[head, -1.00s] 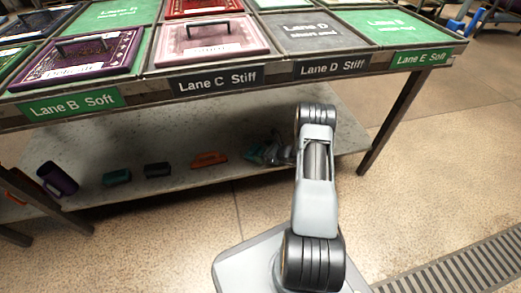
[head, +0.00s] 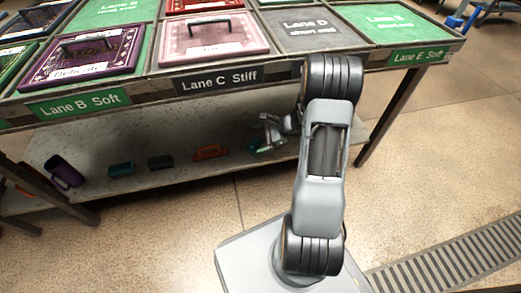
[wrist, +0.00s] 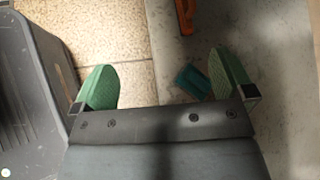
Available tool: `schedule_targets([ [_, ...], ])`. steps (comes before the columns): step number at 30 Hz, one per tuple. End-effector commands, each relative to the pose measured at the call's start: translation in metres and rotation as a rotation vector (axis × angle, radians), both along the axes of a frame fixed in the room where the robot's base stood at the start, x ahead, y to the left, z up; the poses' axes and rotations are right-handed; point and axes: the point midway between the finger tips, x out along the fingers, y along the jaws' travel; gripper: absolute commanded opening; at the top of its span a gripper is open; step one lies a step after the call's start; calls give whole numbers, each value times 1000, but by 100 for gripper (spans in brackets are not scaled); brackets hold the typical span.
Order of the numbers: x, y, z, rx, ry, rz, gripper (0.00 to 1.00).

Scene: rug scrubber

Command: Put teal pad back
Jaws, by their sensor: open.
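A teal pad (wrist: 194,82) lies on the grey lower shelf (wrist: 205,30) in the wrist view, just inside my right finger and partly overlapped by it. My gripper (wrist: 160,72) has green finger pads spread wide, with nothing held between them. The left finger is over the tiled floor, outside the shelf edge. In the head view my gripper (head: 272,130) is over the right part of the lower shelf, close to a small teal shape that appears to be this pad (head: 253,147). Another teal-green block (head: 122,169) sits farther left on the shelf.
An orange block (head: 210,152), a dark block (head: 160,163) and a purple cup-like item (head: 64,172) stand along the lower shelf. The upper table with lane signs (head: 218,78) overhangs it. A table leg (head: 392,115) stands right.

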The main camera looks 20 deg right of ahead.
Motion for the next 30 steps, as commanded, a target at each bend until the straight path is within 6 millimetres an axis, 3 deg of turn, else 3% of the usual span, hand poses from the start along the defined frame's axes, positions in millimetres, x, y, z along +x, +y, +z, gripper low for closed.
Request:
schedule_targets([
  [1, -11, 23, 27, -95, -43, 145, 100],
  [6, -65, 71, 86, -418, -176, 597, 100],
  [12, -123, 90, 129, -776, -341, 1020, 100],
  [19, -157, 88, 154, -1061, -475, 1296, 100],
  [30, -168, 84, 162, -1175, -523, 1391, 100],
])
